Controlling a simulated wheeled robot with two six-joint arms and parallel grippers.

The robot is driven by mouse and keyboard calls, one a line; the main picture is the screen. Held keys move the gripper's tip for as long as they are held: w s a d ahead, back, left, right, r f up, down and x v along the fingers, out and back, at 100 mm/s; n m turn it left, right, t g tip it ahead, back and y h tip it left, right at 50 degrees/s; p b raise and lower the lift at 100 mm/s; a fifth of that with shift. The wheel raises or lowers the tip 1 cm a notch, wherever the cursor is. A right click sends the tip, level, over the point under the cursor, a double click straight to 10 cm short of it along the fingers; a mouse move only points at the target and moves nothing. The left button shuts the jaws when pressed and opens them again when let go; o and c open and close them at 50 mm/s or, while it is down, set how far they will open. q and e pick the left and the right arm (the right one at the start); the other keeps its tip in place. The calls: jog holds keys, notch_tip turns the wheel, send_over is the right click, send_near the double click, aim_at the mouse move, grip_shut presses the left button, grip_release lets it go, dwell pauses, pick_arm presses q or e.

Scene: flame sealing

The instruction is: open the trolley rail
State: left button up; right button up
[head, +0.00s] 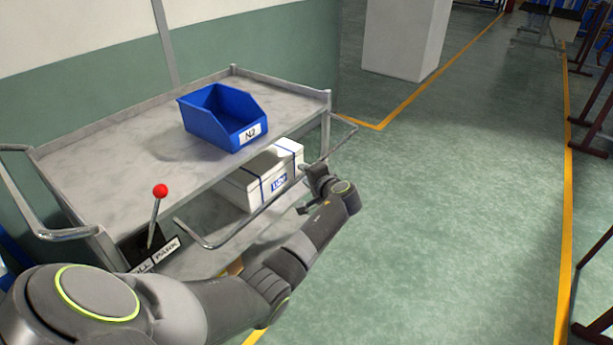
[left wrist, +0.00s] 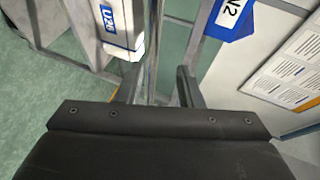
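The trolley rail (head: 245,224) is a thin grey bar with bent ends. It runs along the trolley's near long side, below the top shelf (head: 100,150). My left gripper (head: 309,188) is at the rail's right part, outside the trolley. In the left wrist view, its two fingers (left wrist: 158,88) are apart, with the rail (left wrist: 153,50) showing between them. I cannot tell whether either finger touches it. My right gripper is not in view.
A blue bin (head: 222,118) marked N2 stands on the top shelf. A white strapped box (head: 262,178) is on the lower shelf. A red-knobbed lever (head: 160,191) stands at the trolley's near left corner.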

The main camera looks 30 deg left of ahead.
pick_arm(q)
jog(key=shift+o, duration=0.2)
jog(key=shift+d+r, duration=0.1)
jog(key=b+v, duration=0.1)
jog(key=v, duration=1.6)
jog(key=shift+s, duration=0.1)
jog(key=shift+c, duration=0.2)
